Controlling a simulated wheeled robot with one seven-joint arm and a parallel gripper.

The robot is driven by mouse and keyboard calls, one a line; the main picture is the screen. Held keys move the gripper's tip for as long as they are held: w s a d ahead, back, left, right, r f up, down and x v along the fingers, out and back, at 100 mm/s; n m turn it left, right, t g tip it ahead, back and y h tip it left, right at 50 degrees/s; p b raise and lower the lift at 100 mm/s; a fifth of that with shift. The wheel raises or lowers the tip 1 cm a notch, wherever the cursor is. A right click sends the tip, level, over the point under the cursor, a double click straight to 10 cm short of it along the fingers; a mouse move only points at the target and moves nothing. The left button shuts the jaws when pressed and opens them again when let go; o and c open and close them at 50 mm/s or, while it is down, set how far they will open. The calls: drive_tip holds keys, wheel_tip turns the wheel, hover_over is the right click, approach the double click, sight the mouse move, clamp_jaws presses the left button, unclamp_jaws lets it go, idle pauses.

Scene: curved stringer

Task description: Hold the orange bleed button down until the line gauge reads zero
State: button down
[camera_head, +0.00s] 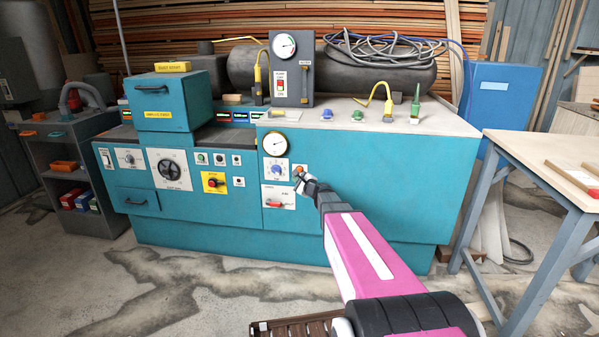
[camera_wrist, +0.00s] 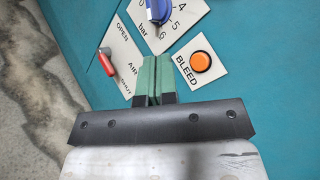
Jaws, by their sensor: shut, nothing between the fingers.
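The orange bleed button (camera_wrist: 200,61) sits on a white plate marked BLEED on the teal machine front. In the head view the button (camera_head: 299,168) is small, just above the end of my arm. My gripper (camera_wrist: 155,62) is shut and empty, its green fingers pressed together. In the wrist view the fingertips are to the left of the button and apart from it; how far they are from the panel cannot be told. A round gauge (camera_head: 274,144) with a gold rim stands above the controls, and its reading is too small to tell.
A blue bar dial (camera_wrist: 158,10) is just above the fingertips. A red air lever (camera_wrist: 106,63) lies to their left. Another gauge (camera_head: 284,45) is on the grey box atop the machine. A wooden-topped table (camera_head: 540,150) stands at right.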

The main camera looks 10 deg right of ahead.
drive_tip(key=w+d, duration=0.2)
drive_tip(key=w, duration=0.4)
drive_tip(key=shift+w, duration=0.2)
idle(1.9)
drive_tip(key=shift+w+d, duration=0.1)
drive_tip(key=shift+w, duration=0.2)
drive_tip(key=shift+w+d, duration=0.15)
drive_tip(key=shift+w, duration=0.3)
idle(2.5)
drive_tip(key=shift+s, duration=0.15)
drive_tip(key=shift+s+a, duration=0.3)
drive_tip(key=shift+s, duration=0.4)
drive_tip(key=shift+s+a, duration=0.25)
drive_tip(key=shift+s, duration=0.55)
drive_tip(key=shift+s+a, duration=0.25)
drive_tip(key=shift+s, duration=0.55)
drive_tip(key=shift+s+a, duration=0.25)
drive_tip(key=shift+s, duration=0.55)
